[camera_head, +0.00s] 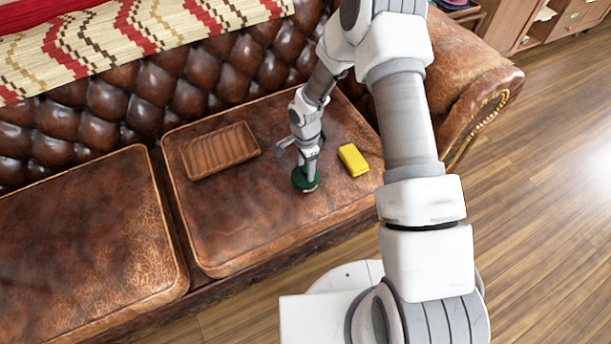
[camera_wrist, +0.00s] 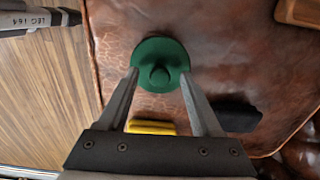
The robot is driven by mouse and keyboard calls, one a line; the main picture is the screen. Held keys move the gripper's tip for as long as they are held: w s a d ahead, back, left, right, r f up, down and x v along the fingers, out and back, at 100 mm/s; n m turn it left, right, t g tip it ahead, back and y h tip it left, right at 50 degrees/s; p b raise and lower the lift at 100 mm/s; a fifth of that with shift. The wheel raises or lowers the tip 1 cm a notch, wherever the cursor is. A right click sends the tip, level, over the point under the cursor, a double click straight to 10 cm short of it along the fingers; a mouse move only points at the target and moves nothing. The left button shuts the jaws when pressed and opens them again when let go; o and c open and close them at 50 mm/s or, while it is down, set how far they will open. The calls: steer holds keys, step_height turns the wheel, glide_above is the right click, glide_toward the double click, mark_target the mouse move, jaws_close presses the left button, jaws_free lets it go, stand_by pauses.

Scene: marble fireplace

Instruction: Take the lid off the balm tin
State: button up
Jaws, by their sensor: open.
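The balm tin (camera_head: 300,181) is a round dark green thing on the right seat cushion of a brown leather sofa. In the wrist view its green lid (camera_wrist: 160,52) faces me, with a small knob (camera_wrist: 159,75) at the middle. The lid appears to be on, and the tin's body is hidden beneath it. My gripper (camera_wrist: 159,76) is open, pointing down over the tin, with the knob between its fingertips and nothing clamped. In the head view my gripper (camera_head: 310,172) hides part of the tin. Any gap between fingertips and lid is hard to judge.
A yellow block (camera_head: 353,160) lies right of the tin. A ribbed brown tray (camera_head: 220,151) lies to the left, further back. A black shape (camera_wrist: 237,116) shows beside one finger in the wrist view. The sofa cushion (camera_head: 245,235) is bare in front.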

jaws_close()
stand_by(0.3)
steer(key=shift+r, duration=0.1)
steer(key=shift+r+p, duration=0.3)
steer(key=shift+r, duration=0.25)
steer(key=r, duration=0.2)
steer(key=d+r+p, duration=0.1)
steer(key=r, duration=0.1)
steer(key=shift+d+p, duration=0.1)
steer(key=shift+p, duration=0.2)
steer(key=d+r+p, duration=0.2)
steer(key=d+r, duration=0.3)
steer(key=d, duration=0.5)
steer(key=shift+d+r+p, duration=0.25)
steer(key=shift+r+p, duration=0.1)
steer(key=shift+r, duration=0.05)
